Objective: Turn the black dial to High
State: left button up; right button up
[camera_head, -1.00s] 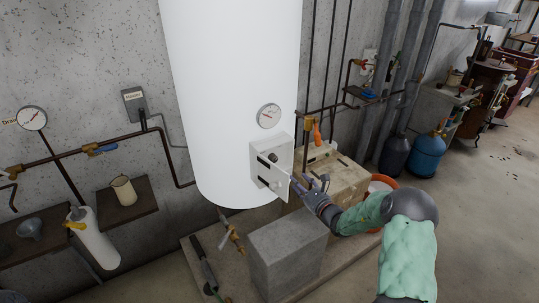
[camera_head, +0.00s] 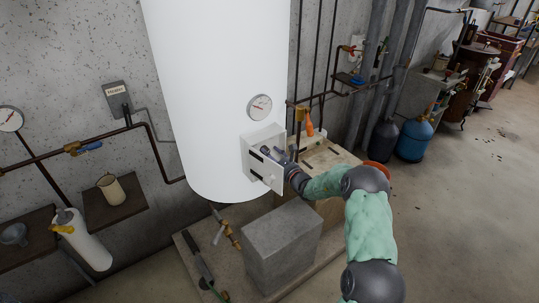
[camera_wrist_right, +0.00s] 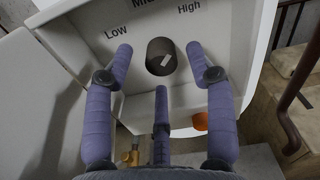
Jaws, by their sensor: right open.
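The black dial (camera_wrist_right: 161,57) sits on the white control box (camera_wrist_right: 110,15), which carries the labels Low, High and a partly cut-off one between them. A short white mark on the dial slants toward the upper right, roughly toward High. My right gripper (camera_wrist_right: 160,62) is open, with two purple fingers at the dial's sides and a third below it. Gaps show between the fingers and the dial; I cannot tell the depth. In the head view the right gripper (camera_head: 277,156) is at the front of the control box (camera_head: 252,164), partly covering it. My left gripper is not in view.
The box is on the white tank (camera_head: 220,90), below a round gauge (camera_head: 260,107). A grey block (camera_head: 280,245) stands below, with a wooden crate (camera_head: 325,155) to the right. Pipes run along the wall. Open floor lies to the right.

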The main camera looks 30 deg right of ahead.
jog(key=shift+w+a, duration=0.1)
jog(key=shift+w, duration=0.45)
grip_shut()
